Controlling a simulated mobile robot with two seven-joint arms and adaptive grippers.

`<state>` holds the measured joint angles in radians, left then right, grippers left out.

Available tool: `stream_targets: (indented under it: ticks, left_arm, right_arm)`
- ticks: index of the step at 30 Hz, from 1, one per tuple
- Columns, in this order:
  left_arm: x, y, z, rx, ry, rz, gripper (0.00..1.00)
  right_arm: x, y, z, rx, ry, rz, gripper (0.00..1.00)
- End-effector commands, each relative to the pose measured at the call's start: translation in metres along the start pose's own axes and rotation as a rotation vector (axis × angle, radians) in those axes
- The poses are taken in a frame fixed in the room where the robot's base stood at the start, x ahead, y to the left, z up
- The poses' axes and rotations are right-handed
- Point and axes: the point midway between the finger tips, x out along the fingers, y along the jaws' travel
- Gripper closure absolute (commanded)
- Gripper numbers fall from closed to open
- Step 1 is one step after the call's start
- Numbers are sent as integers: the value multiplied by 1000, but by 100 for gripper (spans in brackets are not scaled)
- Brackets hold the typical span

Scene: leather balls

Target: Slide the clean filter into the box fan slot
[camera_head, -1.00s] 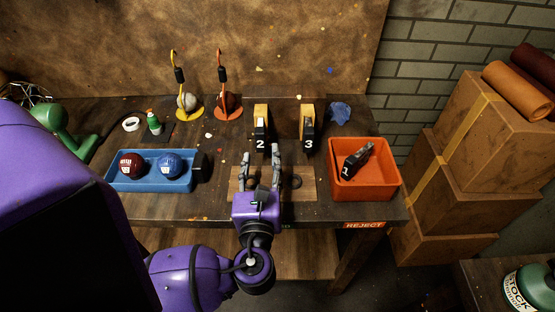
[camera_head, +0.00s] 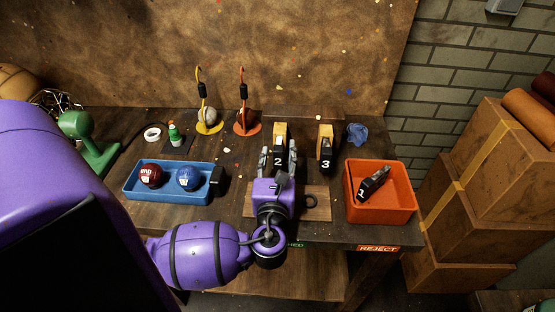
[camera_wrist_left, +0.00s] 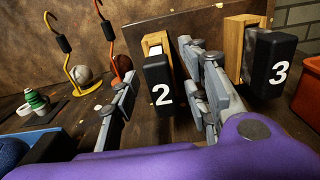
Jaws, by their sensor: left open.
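No filter and no box fan show in these views. My left gripper (camera_head: 278,160) is open over the table, with its fingers either side of the black piece numbered 2 (camera_head: 278,162). In the left wrist view the fingers (camera_wrist_left: 165,95) flank this black 2 piece (camera_wrist_left: 160,85), which sits at the front of a wooden block (camera_wrist_left: 155,42); I cannot tell if they touch it. A like piece numbered 3 (camera_head: 326,163) stands to the right with its own wooden block (camera_head: 325,131). A black piece numbered 1 (camera_head: 373,185) lies tilted in the orange bin (camera_head: 398,212). My right gripper is not in view.
A blue tray (camera_head: 150,195) holds a dark red ball (camera_head: 150,175) and a blue ball (camera_head: 188,178). Yellow (camera_head: 201,92) and orange (camera_head: 243,95) hooked stands are behind, with balls at their bases. A REJECT label (camera_head: 378,249) marks the front edge. Cardboard boxes (camera_head: 490,190) stand right.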

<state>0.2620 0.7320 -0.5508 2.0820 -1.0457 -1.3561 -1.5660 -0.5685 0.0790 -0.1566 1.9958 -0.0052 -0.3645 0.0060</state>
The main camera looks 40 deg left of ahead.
Motion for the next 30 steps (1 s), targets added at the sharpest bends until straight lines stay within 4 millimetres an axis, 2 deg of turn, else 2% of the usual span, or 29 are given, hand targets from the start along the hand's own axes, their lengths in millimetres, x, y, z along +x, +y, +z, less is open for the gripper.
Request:
stream_targets:
  ticks: [2, 9, 12, 20, 30]
  left_arm:
    - [0, 0, 0, 0, 0, 0, 59]
    - [0, 0, 0, 0, 0, 0, 91]
    - [0, 0, 0, 0, 0, 0, 100]
    - [-5, 0, 1, 0, 0, 0, 100]
    - [-17, 0, 1, -1, 0, 0, 100]
  right_arm:
    - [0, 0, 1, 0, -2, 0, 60]
    - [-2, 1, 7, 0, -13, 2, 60]
    - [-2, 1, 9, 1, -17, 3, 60]
    - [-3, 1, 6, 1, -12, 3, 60]
    - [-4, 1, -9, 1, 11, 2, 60]
